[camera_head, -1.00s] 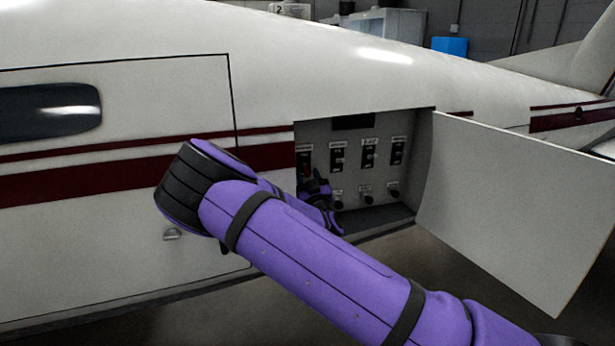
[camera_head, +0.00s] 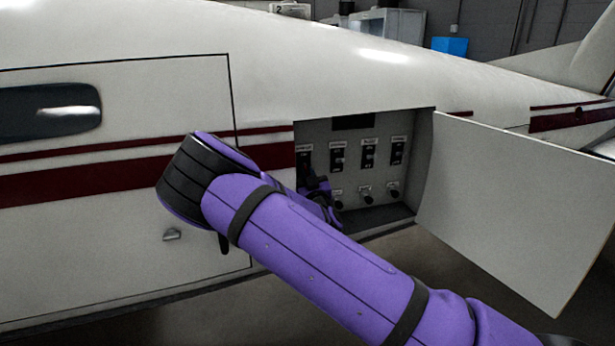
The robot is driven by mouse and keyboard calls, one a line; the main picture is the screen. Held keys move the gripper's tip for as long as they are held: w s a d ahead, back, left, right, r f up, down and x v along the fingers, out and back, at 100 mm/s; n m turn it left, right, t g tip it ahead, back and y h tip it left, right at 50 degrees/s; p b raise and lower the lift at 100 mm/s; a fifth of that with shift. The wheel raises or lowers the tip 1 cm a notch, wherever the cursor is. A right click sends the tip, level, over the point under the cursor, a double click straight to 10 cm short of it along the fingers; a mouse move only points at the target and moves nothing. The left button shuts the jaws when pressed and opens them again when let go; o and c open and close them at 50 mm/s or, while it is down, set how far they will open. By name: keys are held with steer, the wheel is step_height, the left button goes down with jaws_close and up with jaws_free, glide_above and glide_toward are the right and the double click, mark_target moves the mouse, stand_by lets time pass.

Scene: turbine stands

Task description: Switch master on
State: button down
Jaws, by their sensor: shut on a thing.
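The switch panel (camera_head: 352,178) sits in a recess in the white aircraft's side. Its upper row has several dark toggle switches with small labels too small to read; a lower row has several dark knobs. My gripper (camera_head: 308,180) is inside the recess at the left end of the panel. It is shut on the leftmost upper switch (camera_head: 304,160), mostly hidden behind my gripper and wrist. I cannot read which switch is marked master, and I cannot tell the leftmost switch's position.
The white access door (camera_head: 510,205) stands open to the right of the recess. My purple arm crosses in front of the recess's lower left. A closed cabin door (camera_head: 110,230) with a small handle (camera_head: 172,235) lies to the left. Free room is below the open door.

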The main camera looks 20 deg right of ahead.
step_height(320, 180, up, 2)
steer(key=g, duration=0.5)
steer(key=shift+s+r, duration=0.15)
steer(key=shift+r, duration=0.05)
steer(key=shift+r+g, duration=0.3)
steer(key=shift+g, duration=0.7)
steer(key=shift+r+g, duration=0.3)
steer(key=shift+g, duration=0.7)
steer(key=shift+w, duration=0.2)
steer(key=c, duration=1.1)
jaws_free()
steer(key=shift+s, duration=0.1)
steer(key=v, duration=1)
steer(key=shift+s+r, duration=0.2)
steer(key=shift+r, duration=0.15)
